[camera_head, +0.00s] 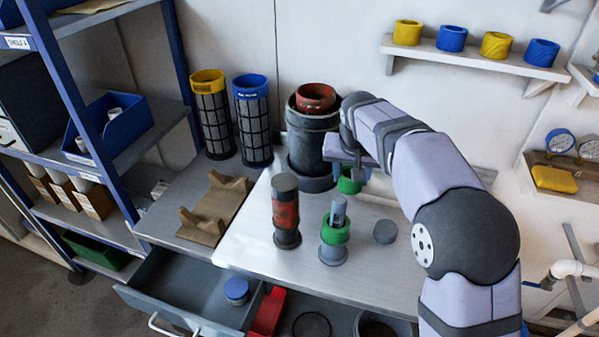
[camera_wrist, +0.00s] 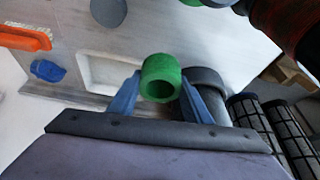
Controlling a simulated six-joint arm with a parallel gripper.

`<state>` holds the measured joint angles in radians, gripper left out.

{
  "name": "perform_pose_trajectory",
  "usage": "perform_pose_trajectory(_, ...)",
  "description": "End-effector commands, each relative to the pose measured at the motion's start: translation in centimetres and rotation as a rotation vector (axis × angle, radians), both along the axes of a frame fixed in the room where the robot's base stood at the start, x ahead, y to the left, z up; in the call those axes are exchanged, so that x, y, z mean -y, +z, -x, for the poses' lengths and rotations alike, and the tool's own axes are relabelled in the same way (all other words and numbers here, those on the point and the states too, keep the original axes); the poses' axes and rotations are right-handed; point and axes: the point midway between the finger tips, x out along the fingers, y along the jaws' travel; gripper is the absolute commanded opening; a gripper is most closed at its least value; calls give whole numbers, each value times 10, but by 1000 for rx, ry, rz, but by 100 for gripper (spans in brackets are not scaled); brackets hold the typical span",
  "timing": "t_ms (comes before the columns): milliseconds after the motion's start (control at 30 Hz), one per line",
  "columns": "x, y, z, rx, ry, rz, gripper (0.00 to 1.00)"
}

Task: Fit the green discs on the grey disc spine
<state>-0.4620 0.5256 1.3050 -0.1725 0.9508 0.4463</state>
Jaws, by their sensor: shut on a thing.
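The grey disc spine (camera_head: 339,210) stands upright on the bench in the head view. One green disc (camera_head: 335,231) is around it, with the grey top sticking out above. My gripper (camera_head: 350,176) is shut on a second green disc (camera_head: 349,186), held behind and above the spine, apart from it. In the wrist view this held green disc (camera_wrist: 161,68) is a thick ring between the two blue fingers of my gripper (camera_wrist: 160,88). A green edge (camera_wrist: 215,3), perhaps the disc on the spine, shows at the top of that view.
A red and grey cylinder (camera_head: 286,212) stands left of the spine; a flat grey disc (camera_head: 385,232) lies to its right. A large dark vessel (camera_head: 310,150) with a red ring stands behind. An open drawer (camera_head: 190,295) is at the front left.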

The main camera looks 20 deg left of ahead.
Motion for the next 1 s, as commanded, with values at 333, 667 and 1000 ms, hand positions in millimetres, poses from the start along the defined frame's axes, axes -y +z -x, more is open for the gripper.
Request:
perform_pose_trajectory(333,152,-26,20,0,-185,-1,22)
perform_pose_trajectory(667,228,-33,73,0,-268,-1,22)
perform_pose_trajectory(1000,182,15,96,1,-134,-1,22)
